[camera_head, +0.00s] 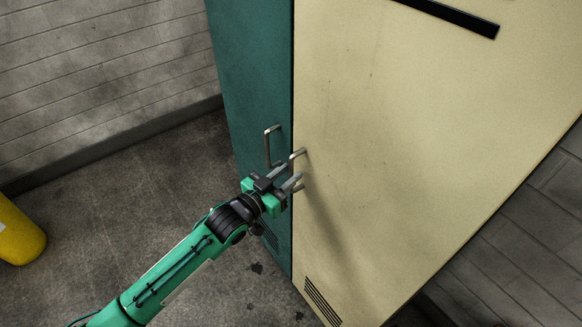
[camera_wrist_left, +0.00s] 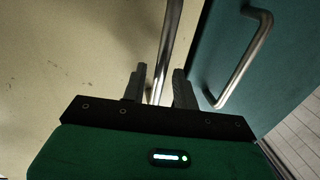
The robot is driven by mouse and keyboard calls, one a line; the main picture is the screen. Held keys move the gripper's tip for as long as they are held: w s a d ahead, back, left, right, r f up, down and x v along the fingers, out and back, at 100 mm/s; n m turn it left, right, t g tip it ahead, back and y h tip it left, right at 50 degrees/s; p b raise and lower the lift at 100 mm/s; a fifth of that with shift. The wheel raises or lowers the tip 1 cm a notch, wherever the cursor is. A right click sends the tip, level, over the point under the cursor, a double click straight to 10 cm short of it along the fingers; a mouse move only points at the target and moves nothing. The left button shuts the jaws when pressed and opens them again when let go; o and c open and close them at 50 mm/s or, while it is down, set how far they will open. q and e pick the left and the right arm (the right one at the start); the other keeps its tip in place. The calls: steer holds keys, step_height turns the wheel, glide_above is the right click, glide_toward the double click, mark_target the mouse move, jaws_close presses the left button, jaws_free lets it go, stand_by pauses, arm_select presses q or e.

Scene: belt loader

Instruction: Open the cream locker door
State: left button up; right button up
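The cream locker door (camera_head: 400,130) fills the right of the head view and looks shut; it also shows at the left of the wrist view (camera_wrist_left: 70,60). Its metal bar handle (camera_head: 299,154) is near its left edge, partly hidden by my gripper. My left gripper (camera_head: 294,182) is at this handle. In the wrist view the cream door's handle (camera_wrist_left: 170,40) runs between the two fingers (camera_wrist_left: 158,88) of my left gripper. The fingers are apart, with visible gaps beside the bar. My right gripper is not in view.
A teal door (camera_head: 250,70) with its own bar handle (camera_head: 271,147) adjoins on the left, close to my gripper. A yellow rounded object (camera_head: 18,232) stands at the far left. The floor (camera_head: 140,190) between is clear, with a brick wall behind.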

arm_select(q)
steer(key=shift+x, duration=0.8)
steer(key=shift+c, duration=0.4)
jaws_close()
steer(key=shift+s+a, duration=0.1)
